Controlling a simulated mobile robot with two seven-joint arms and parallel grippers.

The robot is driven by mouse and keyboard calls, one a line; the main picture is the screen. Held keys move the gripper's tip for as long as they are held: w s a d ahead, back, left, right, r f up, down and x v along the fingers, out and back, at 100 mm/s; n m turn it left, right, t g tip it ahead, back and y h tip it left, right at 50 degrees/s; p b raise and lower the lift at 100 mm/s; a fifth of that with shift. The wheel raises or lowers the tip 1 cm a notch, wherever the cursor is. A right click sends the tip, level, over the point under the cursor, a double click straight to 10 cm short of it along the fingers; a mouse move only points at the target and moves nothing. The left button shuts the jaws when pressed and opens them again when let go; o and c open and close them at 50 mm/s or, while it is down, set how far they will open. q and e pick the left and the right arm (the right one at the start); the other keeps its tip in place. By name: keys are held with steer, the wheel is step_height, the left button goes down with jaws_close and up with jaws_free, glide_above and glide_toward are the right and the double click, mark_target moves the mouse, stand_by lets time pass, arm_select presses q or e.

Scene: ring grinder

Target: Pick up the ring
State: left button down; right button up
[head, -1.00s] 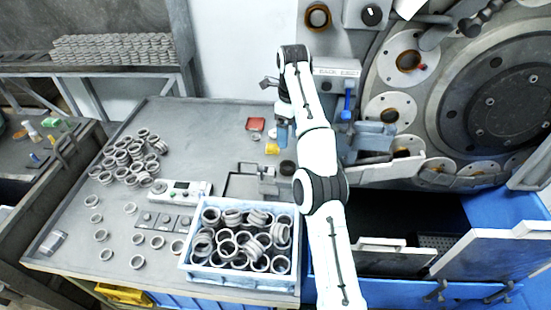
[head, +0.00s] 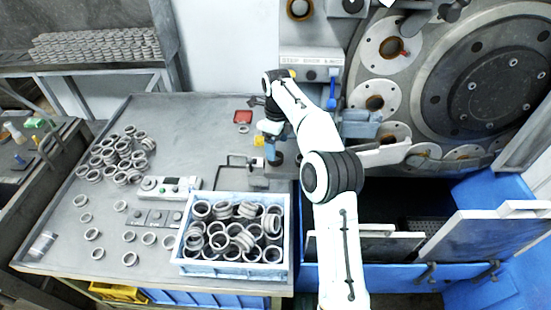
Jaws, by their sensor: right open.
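Many grey metal rings are in view. Several lie in a heap in a pale blue crate (head: 180,266) at the front of the table. A pile of rings (head: 118,155) lies on the left of the table, and loose single rings (head: 92,234) are spread in front of it. Which one is the task's ring cannot be told. My right gripper (head: 270,143) is open, pointing down over the table behind the crate, by a small measuring stand (head: 258,177). Its fingertips are small and partly hidden. My left gripper is not in view.
A control box (head: 168,188) and a dark plate with knobs (head: 153,218) lie left of the crate. The grinder (head: 495,90) stands right.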

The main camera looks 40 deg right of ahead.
step_height(320, 180, down, 5)
steer(key=shift+w+a+r, duration=0.1)
steer(key=shift+w+a, duration=0.05)
steer(key=c, duration=1.2)
steer(key=shift+r, duration=0.1)
